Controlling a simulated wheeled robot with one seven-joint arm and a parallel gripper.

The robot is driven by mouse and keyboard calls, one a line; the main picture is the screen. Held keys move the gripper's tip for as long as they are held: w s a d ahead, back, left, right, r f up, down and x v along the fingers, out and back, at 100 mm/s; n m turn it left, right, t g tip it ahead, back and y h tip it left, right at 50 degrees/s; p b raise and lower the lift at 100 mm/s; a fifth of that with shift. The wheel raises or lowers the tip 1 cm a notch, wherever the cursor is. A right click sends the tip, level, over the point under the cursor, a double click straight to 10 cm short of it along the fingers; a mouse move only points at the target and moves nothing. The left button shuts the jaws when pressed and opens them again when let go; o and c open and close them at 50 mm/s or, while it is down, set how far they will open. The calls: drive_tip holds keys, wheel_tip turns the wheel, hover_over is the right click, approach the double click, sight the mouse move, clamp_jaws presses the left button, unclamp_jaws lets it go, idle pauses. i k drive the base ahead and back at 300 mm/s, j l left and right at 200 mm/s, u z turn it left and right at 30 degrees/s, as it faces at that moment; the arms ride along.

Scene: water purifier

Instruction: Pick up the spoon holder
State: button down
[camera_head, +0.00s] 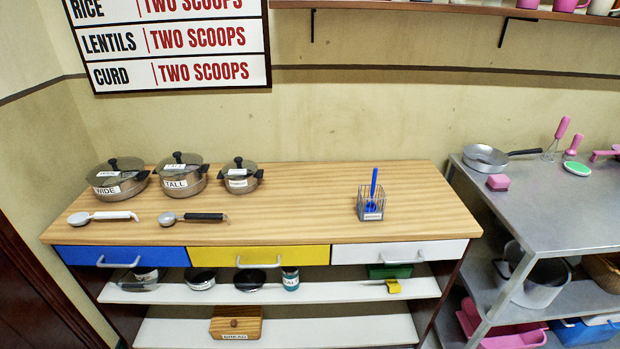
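The spoon holder appears to be the small grey wire basket (371,206) on the right part of the wooden counter. It stands upright and has a small white label on its front, too small to read. A blue utensil (374,184) stands in it with its handle sticking up above the rim. No arm or gripper shows in the view.
Lidded pots (182,179) stand at the counter's back left, with a white-handled ladle (103,217) and a black-handled ladle (192,217) before them. The counter around the basket is clear. A metal table (545,215) with a pan (485,157) stands right.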

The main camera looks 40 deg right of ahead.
sight(378, 215)
drive_tip(key=i+j+z, duration=0.2)
drive_tip(key=z, duration=0.2)
drive_tip(key=i+j+z, duration=0.2)
drive_tip(key=z, duration=0.2)
drive_tip(key=i+j+z, duration=0.1)
drive_tip(key=j+z, duration=0.3)
